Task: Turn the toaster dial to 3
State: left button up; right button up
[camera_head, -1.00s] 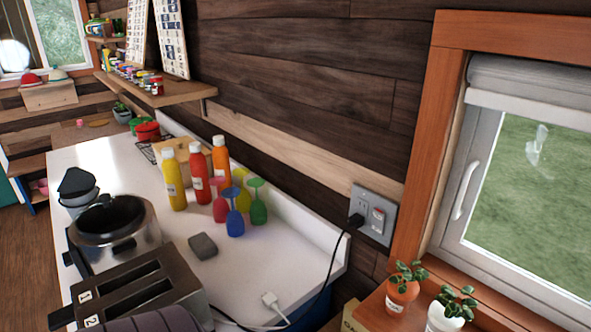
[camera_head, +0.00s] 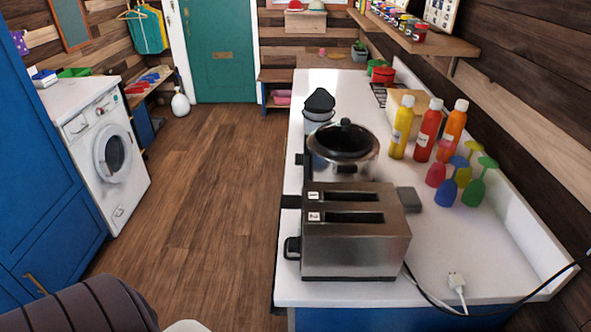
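The toaster (camera_head: 355,252) is a steel box with two slots marked 1 and 2 on top. It stands at the near end of the white counter. A black lever (camera_head: 292,248) sticks out low on its left side, and another dark lever shows farther back on that side. I cannot make out a dial or its numbers; the toaster's left face is mostly turned out of sight. Neither of my grippers is in the picture. A dark ribbed part at the bottom left looks like part of my arm.
A lidded pot (camera_head: 342,152) stands just behind the toaster. A grey block (camera_head: 409,199), colored goblets (camera_head: 474,187) and bottles (camera_head: 427,130) are to the right. A white plug (camera_head: 457,284) and black cable lie near the front. The wooden floor (camera_head: 205,190) left of the counter is clear.

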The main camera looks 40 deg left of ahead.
aim_at(294, 246)
jog(key=u, duration=0.75)
jog(key=j, duration=0.35)
jog(key=i+j, duration=0.15)
jog(key=j, duration=0.2)
jog(key=i+j+z, duration=0.1)
jog(key=z, duration=0.4)
jog(key=j+z, duration=0.3)
jog(key=z, duration=0.15)
jog(key=j+z, duration=0.25)
jog(key=z, duration=0.25)
